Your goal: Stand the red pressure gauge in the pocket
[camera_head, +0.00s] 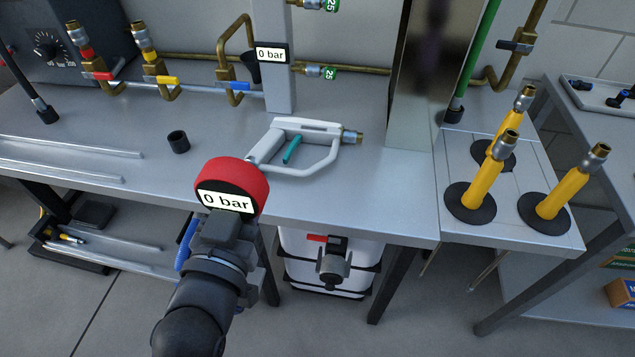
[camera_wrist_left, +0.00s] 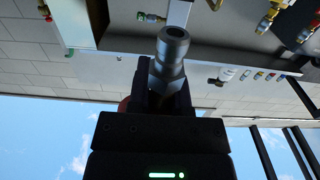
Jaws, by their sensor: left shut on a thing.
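The red pressure gauge (camera_head: 250,177), with a white "0 bar" display, is held up in front of the bench's front edge. My left gripper (camera_head: 226,220) is shut on it from below. In the left wrist view the gripper (camera_wrist_left: 168,98) is closed around a grey metal fitting (camera_wrist_left: 172,48), which seems to be the gauge's stem; a bit of red shows beside the fingers. A small black open cup (camera_head: 178,142), which may be the pocket, stands on the bench to the left of and behind the gauge. My right gripper is not in view.
A white-framed tool with a teal bar (camera_head: 293,150) lies on the bench behind the gauge. Clear rods (camera_head: 75,150) lie at the left. Brass pipes with coloured valves (camera_head: 165,80) run along the back. Yellow handles on black bases (camera_head: 482,180) stand at the right.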

